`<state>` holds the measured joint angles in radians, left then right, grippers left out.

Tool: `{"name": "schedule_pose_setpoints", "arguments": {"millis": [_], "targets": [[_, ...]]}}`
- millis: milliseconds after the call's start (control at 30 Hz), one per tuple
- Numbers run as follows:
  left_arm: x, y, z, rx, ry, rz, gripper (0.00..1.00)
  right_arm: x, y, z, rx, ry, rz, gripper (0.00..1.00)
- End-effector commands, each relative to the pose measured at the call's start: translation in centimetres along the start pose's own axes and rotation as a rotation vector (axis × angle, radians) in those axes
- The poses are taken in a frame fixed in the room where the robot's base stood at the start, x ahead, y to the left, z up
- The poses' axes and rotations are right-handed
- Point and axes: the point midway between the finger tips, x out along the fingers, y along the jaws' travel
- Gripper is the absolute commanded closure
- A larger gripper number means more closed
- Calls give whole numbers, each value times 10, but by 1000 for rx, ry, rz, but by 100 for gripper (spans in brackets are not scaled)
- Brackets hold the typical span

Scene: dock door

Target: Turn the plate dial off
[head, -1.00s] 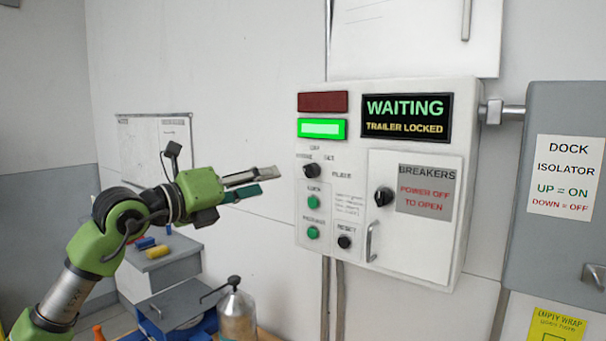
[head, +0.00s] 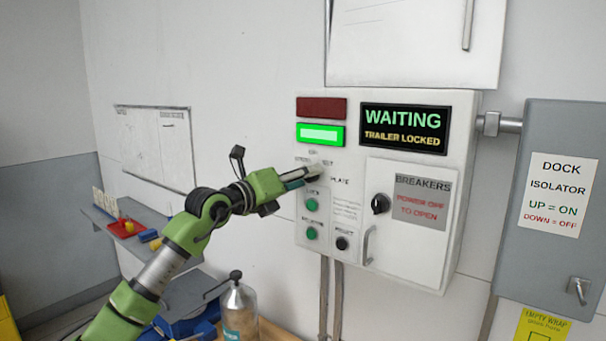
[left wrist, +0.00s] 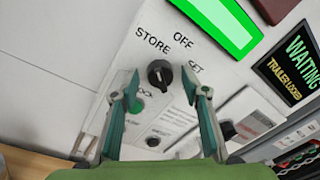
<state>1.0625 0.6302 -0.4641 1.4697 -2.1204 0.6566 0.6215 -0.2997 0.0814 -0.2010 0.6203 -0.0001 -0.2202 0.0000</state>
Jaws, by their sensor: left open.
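The plate dial (left wrist: 159,73) is a small black knob on the white control box (head: 463,140). In the left wrist view, STORE is printed at its upper left, OFF above it and SET at its upper right. I cannot tell for certain which label its pointer faces. My left gripper (head: 314,173) is open in front of the dial and largely hides it in the head view. In the left wrist view, the fingers of my left gripper (left wrist: 160,88) stand apart on either side of the dial, with nothing held. My right gripper is out of view.
A lit green lamp (head: 321,134) is above the dial. Green buttons (head: 312,205) and a black reset knob (head: 342,243) are below. The breaker door (head: 409,248) has its own black knob (head: 380,204) and a handle. A grey dock isolator box (head: 515,190) stands at right.

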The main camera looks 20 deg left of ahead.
Motion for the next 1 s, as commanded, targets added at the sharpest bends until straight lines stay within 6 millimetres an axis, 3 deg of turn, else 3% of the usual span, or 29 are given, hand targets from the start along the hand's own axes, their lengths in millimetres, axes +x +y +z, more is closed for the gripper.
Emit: {"name": "schedule_pose_setpoints", "arguments": {"millis": [200, 367, 733, 1000], "targets": [[0, 0, 0, 0, 0, 0, 58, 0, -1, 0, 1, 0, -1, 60], [0, 0, 0, -1, 0, 0, 97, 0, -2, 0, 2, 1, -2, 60], [0, 1, 0, 36, 2, 2, 97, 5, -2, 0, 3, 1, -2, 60], [0, 2, -2, 196, 11, 10, 97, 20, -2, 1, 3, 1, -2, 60]]}}
